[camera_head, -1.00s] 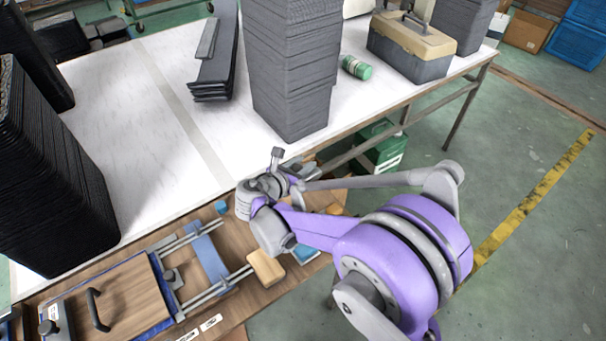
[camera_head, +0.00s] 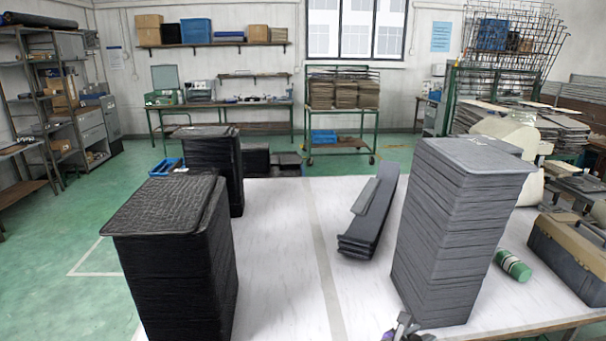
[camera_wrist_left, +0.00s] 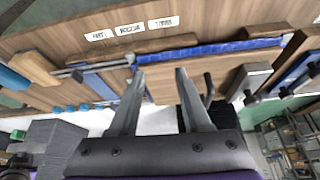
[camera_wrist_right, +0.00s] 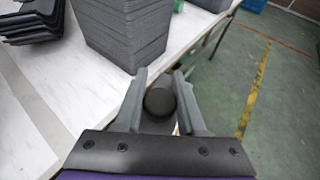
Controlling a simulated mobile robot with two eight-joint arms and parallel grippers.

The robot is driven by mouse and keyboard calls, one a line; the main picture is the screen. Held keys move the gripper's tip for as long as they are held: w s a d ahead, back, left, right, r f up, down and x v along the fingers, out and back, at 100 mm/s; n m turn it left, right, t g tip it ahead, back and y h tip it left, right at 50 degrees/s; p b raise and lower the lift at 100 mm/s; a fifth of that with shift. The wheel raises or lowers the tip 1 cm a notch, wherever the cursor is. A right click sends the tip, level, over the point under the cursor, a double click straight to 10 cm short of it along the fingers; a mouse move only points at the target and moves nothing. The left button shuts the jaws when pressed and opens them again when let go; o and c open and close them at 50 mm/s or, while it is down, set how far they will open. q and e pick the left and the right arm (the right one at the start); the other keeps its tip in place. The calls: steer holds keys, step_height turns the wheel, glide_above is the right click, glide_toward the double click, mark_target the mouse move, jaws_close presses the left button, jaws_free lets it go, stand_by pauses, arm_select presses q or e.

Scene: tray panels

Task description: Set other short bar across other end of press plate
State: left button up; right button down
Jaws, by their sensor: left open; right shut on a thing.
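My left gripper (camera_wrist_left: 160,73) is open and empty in front of the plate. My right gripper (camera_wrist_right: 160,72) is shut on a dark, round-ended thing (camera_wrist_right: 160,101); I cannot tell whether it is a short bar. Only a tip of the right gripper (camera_head: 405,329) shows at the bottom of the head view.
The white table (camera_head: 285,260) carries a tall grey tray stack (camera_head: 455,235), black tray stacks (camera_head: 172,270), leaning dark panels (camera_head: 372,215), a green roll (camera_head: 513,265) and a toolbox (camera_head: 570,262). In the left wrist view, a tan block (camera_wrist_left: 35,68) lies at left and white labels (camera_wrist_left: 130,28) line the board.

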steer(key=w+a+f+n+t+y+p, duration=0.1)
steer(key=w+a+n+t+y, duration=0.2)
steer(key=a+n+y, duration=0.3)
steer(key=shift+w+a+n+t, duration=0.25)
steer(key=shift+a+t, duration=0.35)
steer(key=shift+a, duration=1.3)
steer(key=shift+f, duration=0.1)
